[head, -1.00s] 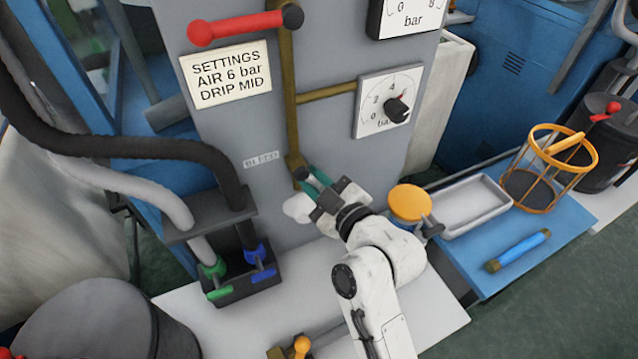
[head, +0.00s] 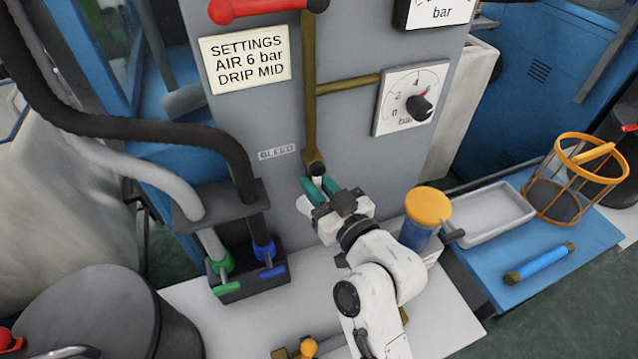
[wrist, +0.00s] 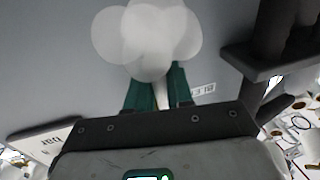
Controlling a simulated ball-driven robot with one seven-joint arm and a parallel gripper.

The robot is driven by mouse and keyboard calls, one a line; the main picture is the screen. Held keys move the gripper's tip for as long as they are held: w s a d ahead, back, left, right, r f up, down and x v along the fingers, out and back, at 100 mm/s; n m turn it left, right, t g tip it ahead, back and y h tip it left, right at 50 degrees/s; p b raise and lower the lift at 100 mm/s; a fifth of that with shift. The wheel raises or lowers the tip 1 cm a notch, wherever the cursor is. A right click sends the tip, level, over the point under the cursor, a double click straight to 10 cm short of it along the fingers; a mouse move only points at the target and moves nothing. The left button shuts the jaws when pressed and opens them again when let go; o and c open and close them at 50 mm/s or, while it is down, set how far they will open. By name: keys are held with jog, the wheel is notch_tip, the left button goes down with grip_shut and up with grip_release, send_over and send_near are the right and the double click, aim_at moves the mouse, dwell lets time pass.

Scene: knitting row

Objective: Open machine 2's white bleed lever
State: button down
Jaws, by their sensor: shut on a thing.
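The white bleed lever (head: 318,181) shows as a small pale piece below the end of the brown pipe, near the BLEED label (head: 279,152). My gripper (head: 320,184) has its teal fingers on either side of it and is shut on it. In the wrist view, a pale strip of the lever (wrist: 161,94) shows between the fingers (wrist: 159,92). A pale, rounded, cloud-like shape (wrist: 147,38) covers the fingertips there and hides most of the lever. A little of this shape (head: 304,204) also shows left of the fingers in the head view.
A gauge (head: 410,98) and a settings sign (head: 246,58) are on the grey panel. A black holder with green and blue valves (head: 250,283) stands left of my gripper. An orange-capped jar (head: 428,207) stands close on the right, before a tray (head: 490,215).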

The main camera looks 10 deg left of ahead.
jog(key=shift+f, duration=0.15)
jog(key=c, duration=1.2)
grip_release()
jog(key=b+v, duration=0.2)
jog(key=v, duration=0.9)
jog(key=s+d+f+m+g+h+p, duration=0.1)
jog(key=s+d+f+m+g+h, duration=0.2)
jog(key=d+f, duration=0.4)
jog(key=s+d+f+m+g+h+p, duration=0.1)
jog(key=s+d+f+g+h, duration=0.1)
jog(key=s+d+f+h, duration=0.4)
jog(key=s+d+f+m+g+h, duration=0.1)
jog(key=s+d+f+g, duration=0.1)
jog(key=s+d, duration=0.3)
jog(key=s+d+f+m+g+h, duration=0.1)
jog(key=s+d+f+m+g, duration=0.1)
jog(key=s+d, duration=0.3)
jog(key=s+d+f+m+g+h, duration=0.2)
jog(key=s+d+f, duration=0.1)
jog(key=s+d, duration=0.2)
jog(key=shift+s+d+g+p, duration=0.3)
jog(key=shift+s+d+g, duration=0.1)
jog(key=shift+d, duration=0.25)
